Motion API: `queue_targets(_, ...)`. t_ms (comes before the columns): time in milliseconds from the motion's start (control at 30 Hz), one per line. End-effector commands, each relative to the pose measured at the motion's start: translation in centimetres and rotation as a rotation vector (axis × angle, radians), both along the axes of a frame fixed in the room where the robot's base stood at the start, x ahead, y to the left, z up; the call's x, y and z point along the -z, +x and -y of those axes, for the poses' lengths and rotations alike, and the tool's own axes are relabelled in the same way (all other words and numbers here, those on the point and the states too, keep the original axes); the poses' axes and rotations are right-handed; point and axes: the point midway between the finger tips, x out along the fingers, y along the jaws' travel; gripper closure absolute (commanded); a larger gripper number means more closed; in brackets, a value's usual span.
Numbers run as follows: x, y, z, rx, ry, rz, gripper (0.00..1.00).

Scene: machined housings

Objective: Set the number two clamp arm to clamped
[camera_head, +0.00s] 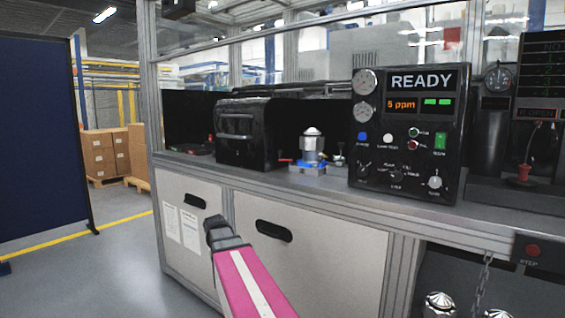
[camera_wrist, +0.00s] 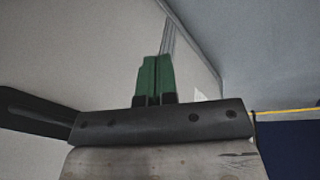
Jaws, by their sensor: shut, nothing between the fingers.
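A silver domed housing (camera_head: 313,142) stands upright on a small blue fixture (camera_head: 308,168) on the bench. A small red handle (camera_head: 285,160) sticks out at the fixture's left, and a dark part with a red tip (camera_head: 340,157) stands at its right. These look like clamp arms, but they are too small to read a number or tell their position. My gripper (camera_wrist: 154,80) shows two green fingers closed together with nothing between them. In the head view my arm's dark end is low in front of the cabinet doors, below the bench top and apart from the fixture.
A black control panel (camera_head: 408,135) reading READY stands right of the fixture, and a black box with a handle (camera_head: 245,133) stands left of it. The bench's front edge (camera_head: 350,204) lies between my arm and the fixture. A blue partition (camera_head: 40,140) stands far left.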

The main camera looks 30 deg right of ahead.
Motion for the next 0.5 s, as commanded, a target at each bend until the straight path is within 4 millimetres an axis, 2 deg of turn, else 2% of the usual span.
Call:
queue_targets(33, -1.6, 1.4, 1.1, 0.013, -0.014, 0.012, 1.00)
queue_targets(200, -6.4, 4.1, 4.2, 0.052, -0.062, 0.043, 1.00)
queue_targets(500, -15.8, 7.6, 10.1, 0.133, -0.149, 0.093, 1.00)
